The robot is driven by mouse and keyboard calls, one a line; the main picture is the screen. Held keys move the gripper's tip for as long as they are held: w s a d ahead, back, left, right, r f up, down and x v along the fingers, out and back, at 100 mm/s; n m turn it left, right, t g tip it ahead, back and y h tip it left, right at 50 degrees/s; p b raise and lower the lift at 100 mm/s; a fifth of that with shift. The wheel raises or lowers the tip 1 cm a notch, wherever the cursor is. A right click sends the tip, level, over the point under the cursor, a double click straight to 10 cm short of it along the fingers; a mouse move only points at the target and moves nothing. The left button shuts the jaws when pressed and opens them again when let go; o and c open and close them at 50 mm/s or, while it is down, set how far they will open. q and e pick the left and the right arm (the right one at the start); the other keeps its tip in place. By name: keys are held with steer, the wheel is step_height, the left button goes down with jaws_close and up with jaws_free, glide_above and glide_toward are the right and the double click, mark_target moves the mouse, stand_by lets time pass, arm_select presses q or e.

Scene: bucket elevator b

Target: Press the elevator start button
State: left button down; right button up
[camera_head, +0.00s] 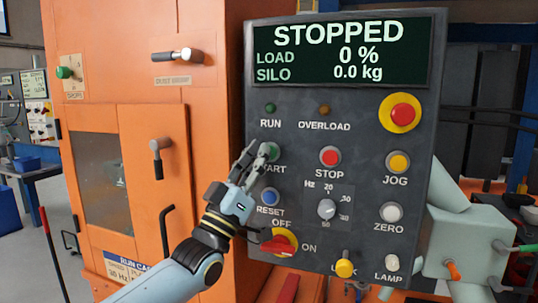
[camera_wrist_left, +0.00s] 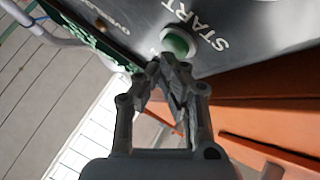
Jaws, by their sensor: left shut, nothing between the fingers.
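The green start button (camera_head: 271,151) sits on the dark control panel (camera_head: 300,190), in the left column under the run lamp. My left gripper (camera_head: 252,158) is shut and empty, its fingertips right at the button and partly covering it and its label. In the left wrist view the button (camera_wrist_left: 178,44) shows beside the START lettering, with the closed fingertips (camera_wrist_left: 168,62) just in front of it. I cannot tell whether they touch it. The panel display (camera_head: 340,50) reads STOPPED, load 0 % and silo 0.0 kg. My right gripper is not in view.
Close by are the red stop button (camera_head: 330,157), the blue reset button (camera_head: 269,197), a speed dial (camera_head: 327,209) and a red rotary switch (camera_head: 279,245). A red emergency button (camera_head: 402,113) is at upper right. An orange machine housing (camera_head: 120,100) stands left.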

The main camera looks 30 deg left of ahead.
arm_select(q)
steer(key=shift+w+a+b, duration=0.1)
steer(key=shift+w+b, duration=0.2)
steer(key=shift+w, duration=0.1)
stand_by(0.5)
steer(key=shift+s, duration=0.2)
steer(key=shift+s+d+p, duration=0.25)
steer(key=shift+s+p, duration=0.2)
steer(key=shift+s, duration=0.2)
steer(key=shift+y, duration=0.3)
steer(key=s+p, duration=0.1)
steer(key=s, duration=0.1)
steer(key=s+d+p, duration=0.1)
steer(key=s, duration=0.2)
steer(key=shift+w, duration=0.1)
stand_by(0.7)
